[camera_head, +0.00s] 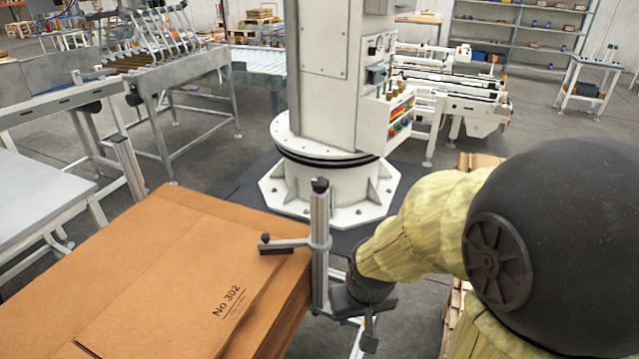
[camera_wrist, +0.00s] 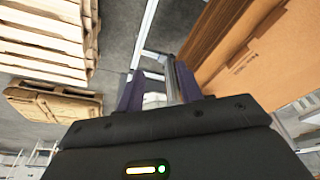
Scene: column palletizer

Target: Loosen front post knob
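The front post (camera_head: 320,245) is an upright grey metal profile at the corner of the cardboard stack. It has a black knob (camera_head: 320,184) on top and a side arm (camera_head: 288,244) reaching over the cardboard, with a small black knob (camera_head: 265,238) at its end. My gripper (camera_head: 350,298) is beside the post's lower part, on its right, partly hidden by my wrist. In the wrist view the two dark purple fingers (camera_wrist: 158,92) stand apart with a gap between them. The post's metal shows close to the right finger; whether they touch I cannot tell.
The cardboard stack (camera_head: 185,275), marked No 302, fills the lower left. A white column with a round base (camera_head: 335,185) stands behind the post. Wooden pallets (camera_wrist: 45,40) show at the wrist view's left. A conveyor frame (camera_head: 165,85) stands at the back left.

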